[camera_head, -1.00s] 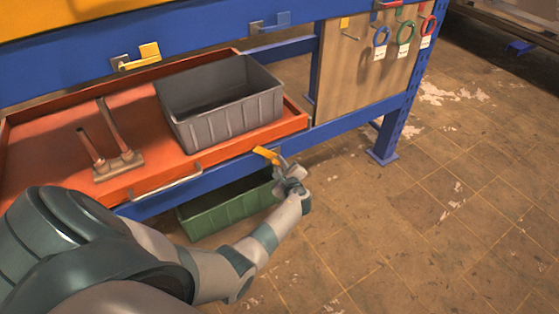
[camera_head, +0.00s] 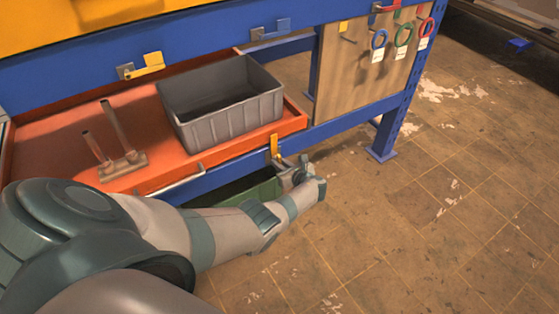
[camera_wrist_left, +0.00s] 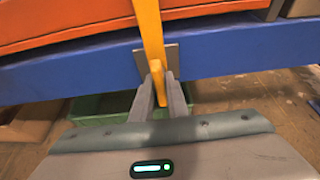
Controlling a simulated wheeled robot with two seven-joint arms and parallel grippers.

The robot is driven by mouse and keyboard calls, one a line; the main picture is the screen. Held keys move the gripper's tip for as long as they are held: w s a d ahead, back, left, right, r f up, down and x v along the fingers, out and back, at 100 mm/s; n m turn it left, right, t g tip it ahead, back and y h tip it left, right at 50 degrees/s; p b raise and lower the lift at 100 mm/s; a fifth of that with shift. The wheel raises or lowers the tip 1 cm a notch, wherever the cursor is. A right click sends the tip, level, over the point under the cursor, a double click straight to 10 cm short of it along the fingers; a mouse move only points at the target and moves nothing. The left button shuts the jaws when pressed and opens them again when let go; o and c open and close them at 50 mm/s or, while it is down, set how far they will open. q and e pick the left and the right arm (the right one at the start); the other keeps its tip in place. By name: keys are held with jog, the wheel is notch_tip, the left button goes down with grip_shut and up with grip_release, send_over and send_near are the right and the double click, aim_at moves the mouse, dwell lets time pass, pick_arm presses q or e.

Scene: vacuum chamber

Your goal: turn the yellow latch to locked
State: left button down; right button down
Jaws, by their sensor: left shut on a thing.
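A yellow latch (camera_head: 274,146) sits on the blue front beam below the red drawer's right end. Its bar stands upright, and a grey plate shows behind it in the left wrist view, where the latch (camera_wrist_left: 149,28) rises in the middle. My left gripper (camera_head: 289,167) is at the latch from the front. In the left wrist view my left gripper (camera_wrist_left: 160,92) is shut on the latch's yellow handle, which sticks out between the fingers. Another yellow latch (camera_head: 151,65) is on the upper blue beam, at left. My right gripper is not in view.
A red drawer (camera_head: 60,130) holds a grey bin (camera_head: 232,113) and a metal piece with two posts (camera_head: 124,165). A green bin (camera_head: 252,188) is under the beam, partly behind my arm. Coloured rings (camera_head: 404,33) hang on a board. The floor at right is clear.

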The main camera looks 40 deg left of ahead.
pick_arm(q)
jog(key=shift+a, duration=0.15)
jog(key=c, duration=1.7)
grip_release()
jog(key=shift+r, duration=0.1)
